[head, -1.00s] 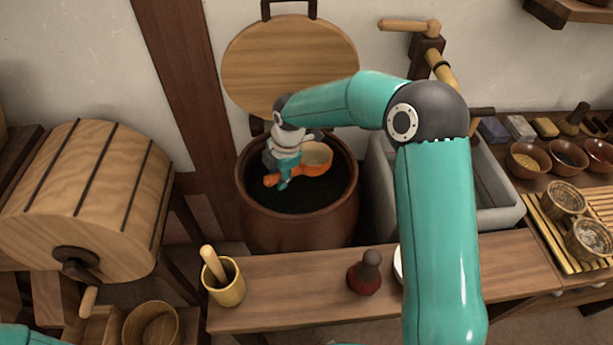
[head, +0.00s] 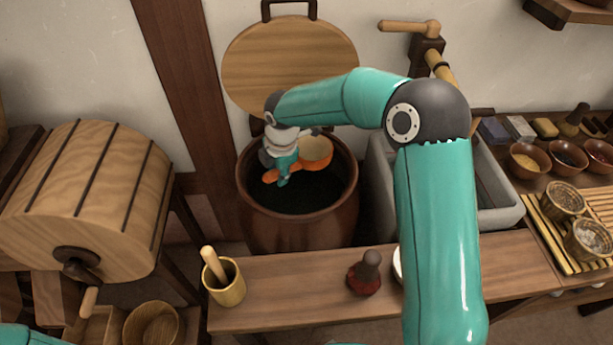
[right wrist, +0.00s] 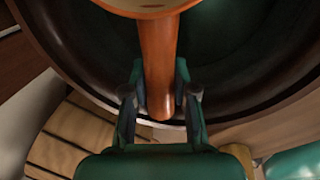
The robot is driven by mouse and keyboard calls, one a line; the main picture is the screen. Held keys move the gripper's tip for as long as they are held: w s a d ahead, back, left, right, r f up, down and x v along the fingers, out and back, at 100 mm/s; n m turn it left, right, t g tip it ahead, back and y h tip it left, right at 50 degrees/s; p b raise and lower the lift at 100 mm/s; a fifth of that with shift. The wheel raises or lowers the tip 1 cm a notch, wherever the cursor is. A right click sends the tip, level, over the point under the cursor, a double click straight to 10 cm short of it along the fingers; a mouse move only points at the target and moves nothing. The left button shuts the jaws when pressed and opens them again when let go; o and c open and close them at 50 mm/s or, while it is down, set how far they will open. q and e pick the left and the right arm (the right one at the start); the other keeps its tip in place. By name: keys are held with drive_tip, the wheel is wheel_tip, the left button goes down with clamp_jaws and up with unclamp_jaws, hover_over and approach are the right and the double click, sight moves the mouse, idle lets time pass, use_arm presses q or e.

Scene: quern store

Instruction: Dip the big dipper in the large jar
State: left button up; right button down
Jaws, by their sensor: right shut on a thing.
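The large jar (head: 300,233) is a brown, wide-mouthed vessel standing behind the bench, with a dark interior. My right gripper (head: 282,174) is inside the jar's mouth in the head view, left of centre. It is shut on the orange handle of the big dipper (head: 316,152). The dipper's round, pale-lined bowl lies to the right of the gripper, within the rim. In the right wrist view, the fingers (right wrist: 160,95) clasp the dipper's handle (right wrist: 159,60) from both sides, and the bowl is mostly cut off at the top. Whether the bowl touches the contents cannot be told. My left gripper is out of view.
A round wooden lid (head: 290,68) stands upright behind the jar. A grey stone trough (head: 497,215) is close on its right, and a wooden drum with a crank (head: 95,185) on its left. The front bench (head: 310,300) holds a cup with a pestle (head: 226,285) and a dark-red stamp-like object (head: 365,275).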

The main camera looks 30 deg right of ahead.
drive_tip(key=shift+r+p, duration=2.5)
drive_tip(key=shift+r, duration=0.75)
